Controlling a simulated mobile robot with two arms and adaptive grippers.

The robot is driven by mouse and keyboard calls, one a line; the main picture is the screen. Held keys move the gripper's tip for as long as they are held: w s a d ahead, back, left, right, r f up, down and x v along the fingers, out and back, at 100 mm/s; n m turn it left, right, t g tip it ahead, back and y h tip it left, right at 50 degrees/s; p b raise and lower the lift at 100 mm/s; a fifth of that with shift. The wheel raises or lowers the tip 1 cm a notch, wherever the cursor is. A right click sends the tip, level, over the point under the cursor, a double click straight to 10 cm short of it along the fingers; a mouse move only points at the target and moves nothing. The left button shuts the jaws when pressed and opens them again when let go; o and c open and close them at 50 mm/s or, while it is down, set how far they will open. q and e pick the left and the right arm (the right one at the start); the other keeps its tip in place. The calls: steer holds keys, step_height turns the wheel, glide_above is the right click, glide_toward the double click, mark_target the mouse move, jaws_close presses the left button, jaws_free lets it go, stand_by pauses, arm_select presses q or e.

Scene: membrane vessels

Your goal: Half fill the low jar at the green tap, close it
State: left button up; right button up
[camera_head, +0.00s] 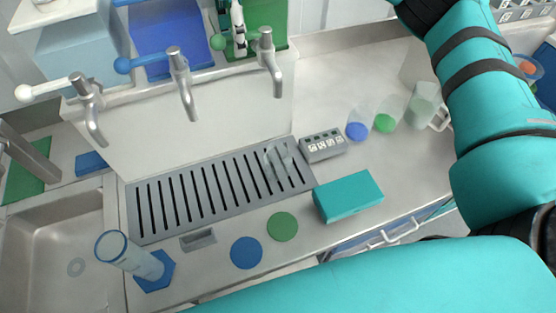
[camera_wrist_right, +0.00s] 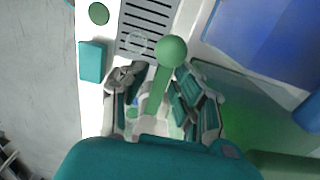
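A low clear jar (camera_head: 278,160) stands on the slotted drip tray, below the spout of the green tap (camera_head: 267,60); it also shows in the right wrist view (camera_wrist_right: 137,41). Its fill level is too faint to tell. The green tap's lever ends in a green knob (camera_head: 217,42). My right gripper (camera_head: 238,18) is at this lever; in the right wrist view its fingers are apart, one on each side of the lever (camera_wrist_right: 160,85). I cannot tell whether they touch it. A green disc (camera_head: 283,226) and a blue disc (camera_head: 246,253) lie flat on the counter. My left gripper is not in view.
The drip tray (camera_head: 160,236) has a teal box (camera_head: 348,196) and a grey button panel (camera_head: 322,146) to its right. Clear vessels (camera_head: 389,112) and a jug (camera_head: 425,104) stand further right. A tall cylinder (camera_head: 128,252) stands near the sink (camera_head: 45,235) at left.

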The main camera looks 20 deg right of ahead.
jaws_close()
steer(key=s+n, duration=0.1)
steer(key=n, duration=0.2)
steer(key=s+d+n, duration=0.1)
steer(key=n, duration=0.2)
steer(key=s+n+b, duration=0.1)
steer(key=n, duration=0.1)
steer(key=shift+s+d+n, duration=0.25)
steer(key=shift+s+n, duration=0.05)
steer(key=shift+n, duration=0.1)
stand_by(6.4)
